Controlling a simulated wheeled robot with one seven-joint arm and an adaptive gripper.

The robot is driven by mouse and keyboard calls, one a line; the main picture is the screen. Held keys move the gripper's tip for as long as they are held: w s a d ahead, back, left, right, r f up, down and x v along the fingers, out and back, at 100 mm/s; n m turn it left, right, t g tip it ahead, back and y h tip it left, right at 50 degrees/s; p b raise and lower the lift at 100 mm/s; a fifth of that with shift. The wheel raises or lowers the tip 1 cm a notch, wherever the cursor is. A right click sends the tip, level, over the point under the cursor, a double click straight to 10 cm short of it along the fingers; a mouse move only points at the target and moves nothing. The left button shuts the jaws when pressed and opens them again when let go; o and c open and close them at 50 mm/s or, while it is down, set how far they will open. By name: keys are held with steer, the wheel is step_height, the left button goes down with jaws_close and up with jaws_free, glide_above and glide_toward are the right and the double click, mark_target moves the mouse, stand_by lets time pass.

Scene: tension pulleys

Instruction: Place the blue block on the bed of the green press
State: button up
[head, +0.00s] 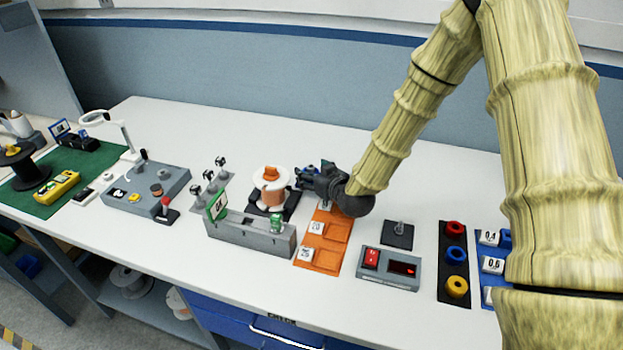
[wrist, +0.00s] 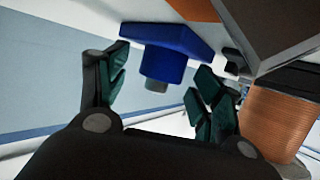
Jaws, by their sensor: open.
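My gripper (head: 303,178) is beside the copper-wound spool near the middle of the table. In the wrist view its two dark green fingers (wrist: 162,75) stand apart. A blue block-like piece (wrist: 166,60) with a wide flange and a grey stub shows between and beyond them; I cannot tell whether a finger touches it. A little blue (head: 313,169) shows at the gripper in the head view.
The copper spool (head: 270,186) stands close left of my gripper and shows at right in the wrist view (wrist: 280,118). Orange numbered trays (head: 318,258), a red-switch box (head: 388,270) and coloured rings (head: 455,255) lie nearer the front. The table's back strip is clear.

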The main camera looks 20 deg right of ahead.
steer(key=shift+w+f, duration=0.1)
steer(key=c, duration=1.4)
steer(key=shift+r, duration=0.25)
steer(key=shift+c, duration=0.2)
steer(key=shift+r+b, duration=0.65)
steer(key=shift+r, duration=0.9)
steer(key=s+a+b, duration=0.1)
steer(key=s, duration=0.3)
steer(key=s+a+b, duration=0.1)
steer(key=s, duration=0.3)
steer(key=s+a+r+b, duration=0.1)
steer(key=s, duration=0.3)
steer(key=shift+s+a+r, duration=0.1)
steer(key=shift+s+a, duration=0.25)
steer(key=shift+s, duration=0.05)
steer(key=shift+s+r, duration=0.2)
steer(key=shift+r, duration=0.1)
steer(key=shift+s+a+p, duration=0.1)
steer(key=shift+s+p, duration=0.05)
steer(key=shift+p, duration=0.65)
steer(key=shift+s+p, duration=0.1)
steer(key=shift+p, duration=0.25)
steer(key=s+p, duration=0.1)
steer(key=p, duration=0.3)
steer(key=shift+s+a, duration=0.25)
steer(key=shift+s, duration=0.1)
